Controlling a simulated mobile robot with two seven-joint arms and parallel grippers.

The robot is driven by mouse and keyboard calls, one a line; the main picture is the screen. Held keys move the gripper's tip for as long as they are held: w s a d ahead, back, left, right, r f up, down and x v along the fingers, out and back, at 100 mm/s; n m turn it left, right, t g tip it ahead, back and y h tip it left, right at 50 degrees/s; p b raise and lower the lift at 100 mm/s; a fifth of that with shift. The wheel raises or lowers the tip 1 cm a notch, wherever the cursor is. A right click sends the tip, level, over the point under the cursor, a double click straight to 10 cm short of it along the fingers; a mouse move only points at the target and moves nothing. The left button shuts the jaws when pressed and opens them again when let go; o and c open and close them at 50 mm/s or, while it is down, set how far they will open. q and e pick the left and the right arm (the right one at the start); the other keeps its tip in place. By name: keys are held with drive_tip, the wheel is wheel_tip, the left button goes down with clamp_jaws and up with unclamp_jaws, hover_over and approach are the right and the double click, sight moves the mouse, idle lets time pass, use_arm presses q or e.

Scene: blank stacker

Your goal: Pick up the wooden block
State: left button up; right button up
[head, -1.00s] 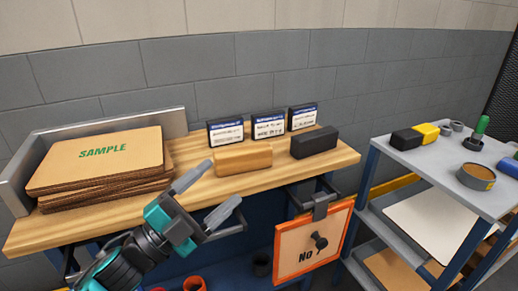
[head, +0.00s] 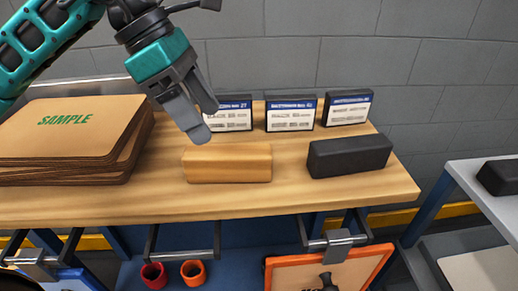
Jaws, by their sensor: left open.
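The wooden block (head: 228,165) is a light tan bar lying on the wooden bench top (head: 330,202), near the middle of the head view. My left gripper (head: 200,122) comes in from the upper left and points down. Its grey fingers are apart and hold nothing. In the picture the fingertips show just above the block's left part; I cannot tell the exact gap. The block is in plain view. My right gripper is not in view.
A black block (head: 349,156) lies right of the wooden one. Three labelled cards (head: 291,113) stand behind. A stack of brown sheets marked SAMPLE (head: 70,130) is at left. A grey cart (head: 480,185) stands at right. An orange-framed board (head: 325,272) hangs below the front edge.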

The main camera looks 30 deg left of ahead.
sight(225, 150)
use_arm(q)
drive_tip(key=shift+w+a+r+y, duration=0.15)
drive_tip(key=shift+w+a+y, duration=0.25)
drive_tip(key=shift+a, duration=0.2)
drive_tip(key=shift+w+a+f, duration=0.1)
drive_tip(key=shift+f, duration=0.1)
drive_tip(key=b+x, duration=0.1)
drive_tip(key=x, duration=0.5)
drive_tip(key=shift+w+f, duration=0.1)
drive_tip(key=shift+f, duration=0.2)
drive_tip(key=x, duration=0.3)
drive_tip(key=b+x, duration=0.1)
drive_tip(key=shift+w+a+f, duration=0.1)
drive_tip(key=shift+w+f, duration=0.25)
drive_tip(key=shift+f, duration=0.05)
drive_tip(key=shift+w+d+f, duration=0.1)
drive_tip(key=shift+d+f, duration=0.1)
drive_tip(key=shift+f, duration=0.2)
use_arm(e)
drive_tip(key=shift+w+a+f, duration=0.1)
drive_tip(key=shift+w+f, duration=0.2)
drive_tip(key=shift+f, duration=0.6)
use_arm(q)
drive_tip(key=shift+c, duration=0.4)
drive_tip(key=c, duration=1.1)
drive_tip(key=shift+t, duration=0.3)
drive_tip(key=shift+c, duration=0.3)
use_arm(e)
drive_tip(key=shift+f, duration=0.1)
